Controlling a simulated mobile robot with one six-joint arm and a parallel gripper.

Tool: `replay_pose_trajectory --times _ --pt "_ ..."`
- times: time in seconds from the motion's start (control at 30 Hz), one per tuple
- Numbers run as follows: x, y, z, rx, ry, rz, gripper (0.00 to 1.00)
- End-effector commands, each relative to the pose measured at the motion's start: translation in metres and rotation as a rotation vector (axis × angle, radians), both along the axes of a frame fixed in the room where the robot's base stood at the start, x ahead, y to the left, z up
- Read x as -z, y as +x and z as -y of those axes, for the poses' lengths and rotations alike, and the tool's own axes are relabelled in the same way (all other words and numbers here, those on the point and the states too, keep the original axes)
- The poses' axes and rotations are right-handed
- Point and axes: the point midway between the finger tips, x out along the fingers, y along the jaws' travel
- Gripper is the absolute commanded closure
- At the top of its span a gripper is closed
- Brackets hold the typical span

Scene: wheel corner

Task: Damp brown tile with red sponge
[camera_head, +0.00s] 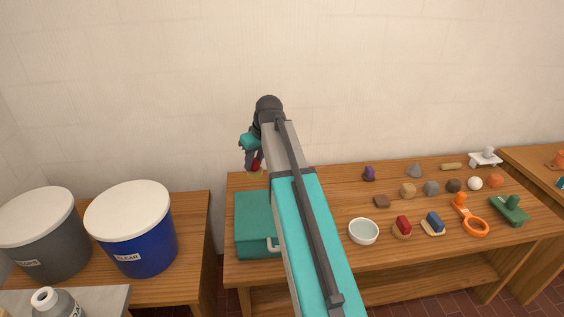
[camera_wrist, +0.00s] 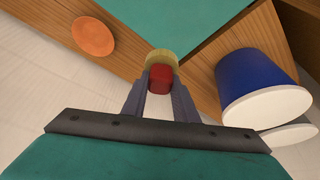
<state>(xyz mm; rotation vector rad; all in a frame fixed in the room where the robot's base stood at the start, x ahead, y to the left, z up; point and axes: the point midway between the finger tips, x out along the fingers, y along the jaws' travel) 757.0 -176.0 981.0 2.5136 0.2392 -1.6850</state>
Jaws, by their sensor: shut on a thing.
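My gripper (camera_head: 254,158) is raised over the back left of the workbench, near the wall. In the wrist view my gripper (camera_wrist: 160,88) is shut on a red sponge (camera_wrist: 161,74), a red block with a round yellowish part at its far end. The red sponge also shows in the head view (camera_head: 257,166), small and partly hidden by the fingers. It is in the air, near the back edge of the teal case. A small flat brown tile (camera_head: 381,201) lies on the bench to the right of my arm, well away from the gripper.
The teal case (camera_head: 252,222) stands at the bench's left end. A pale bowl (camera_head: 363,232), a red-topped block (camera_head: 402,226), a blue-topped block (camera_head: 433,223) and several small lumps lie right. An orange disc (camera_wrist: 94,37) shows by wrist. A blue bucket (camera_head: 145,240) stands left.

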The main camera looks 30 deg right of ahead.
Motion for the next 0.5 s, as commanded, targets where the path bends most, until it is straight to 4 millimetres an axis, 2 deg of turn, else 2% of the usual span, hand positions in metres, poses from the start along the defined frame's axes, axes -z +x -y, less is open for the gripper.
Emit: replay_pose_trajectory --times 0.03,0.2,0.37,0.5 --pt "-0.004 0.000 -0.020 -0.016 -0.001 0.001 0.92" --pt "-0.016 -0.004 -0.078 -0.042 -0.001 -0.001 0.92" --pt "-0.026 -0.015 -0.128 -0.040 -0.001 0.000 0.92" --pt "-0.034 -0.033 -0.165 0.002 -0.001 0.000 0.92"
